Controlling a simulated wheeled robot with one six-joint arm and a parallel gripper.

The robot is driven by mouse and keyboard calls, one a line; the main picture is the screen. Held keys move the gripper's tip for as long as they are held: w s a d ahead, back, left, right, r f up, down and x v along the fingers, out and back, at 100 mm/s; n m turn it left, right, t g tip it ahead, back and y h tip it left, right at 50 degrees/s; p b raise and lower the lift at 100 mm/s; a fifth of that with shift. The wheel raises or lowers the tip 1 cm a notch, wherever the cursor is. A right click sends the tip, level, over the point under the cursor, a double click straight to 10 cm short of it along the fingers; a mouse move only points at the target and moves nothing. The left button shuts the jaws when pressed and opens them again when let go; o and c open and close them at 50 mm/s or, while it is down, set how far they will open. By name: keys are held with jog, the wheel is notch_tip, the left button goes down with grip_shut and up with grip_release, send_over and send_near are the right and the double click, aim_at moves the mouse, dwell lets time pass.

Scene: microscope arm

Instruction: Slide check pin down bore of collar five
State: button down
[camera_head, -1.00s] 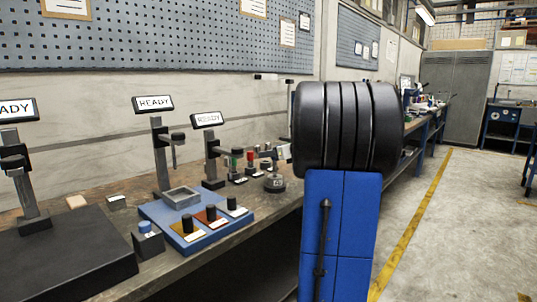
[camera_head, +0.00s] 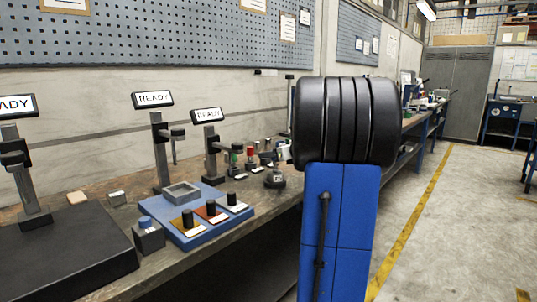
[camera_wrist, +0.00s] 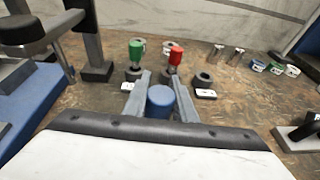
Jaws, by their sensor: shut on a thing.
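My gripper (camera_wrist: 160,80) shows in the wrist view with its two grey fingers around a blue cylindrical piece (camera_wrist: 160,99), probably the check pin's head. Its lower part is hidden. Ahead on the bench is a dark open ring collar (camera_wrist: 205,83) with a white label too small to read. Left of it, a red-capped piece (camera_wrist: 176,55) and a green-capped piece (camera_wrist: 136,50) stand at dark collars. I cannot tell which collar is number five. The held piece appears apart from these collars. In the head view my arm mostly hides my gripper.
A blue tray (camera_head: 215,228) with several dark knobs lies on the bench. Stands with READY displays (camera_head: 153,99) rise behind it. A dark round weight-like piece (camera_head: 275,179) sits near the bench edge. In the wrist view, several small coloured pieces (camera_wrist: 275,68) lie at right.

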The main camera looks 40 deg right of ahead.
jog(key=shift+f, duration=1.5)
jog(key=c, duration=1.4)
grip_release()
jog(key=shift+s, duration=0.1)
jog(key=v, duration=1.7)
jog(key=shift+s, duration=0.1)
